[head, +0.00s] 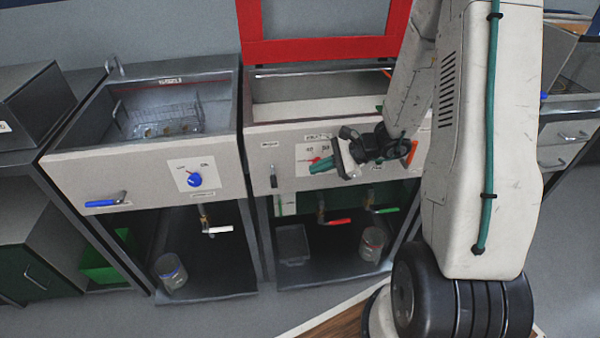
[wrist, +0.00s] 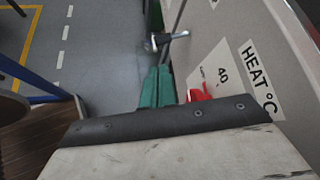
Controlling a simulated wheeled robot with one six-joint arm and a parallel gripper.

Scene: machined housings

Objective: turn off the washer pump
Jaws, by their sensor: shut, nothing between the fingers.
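My gripper (head: 322,165) has green fingers, shut and empty, in front of the right-hand machine's front panel. In the wrist view the fingers (wrist: 157,88) point along the panel towards a small lever (wrist: 170,40) with a dark grip. The lever shows in the head view (head: 273,177) left of the fingertips, hanging down; its label is too small to read. I see no clear contact between fingers and lever. A red knob (wrist: 200,95) on the "HEAT °C" plate (wrist: 222,78) is just right of the fingers. Which control is the washer pump's, I cannot read.
The left machine has a blue knob (head: 194,180) and a blue-handled lever (head: 106,201). Below the machines are a white-handled valve (head: 217,230), a red-handled valve (head: 335,221) and glass jars (head: 171,273). A red frame (head: 320,48) stands above the right basin.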

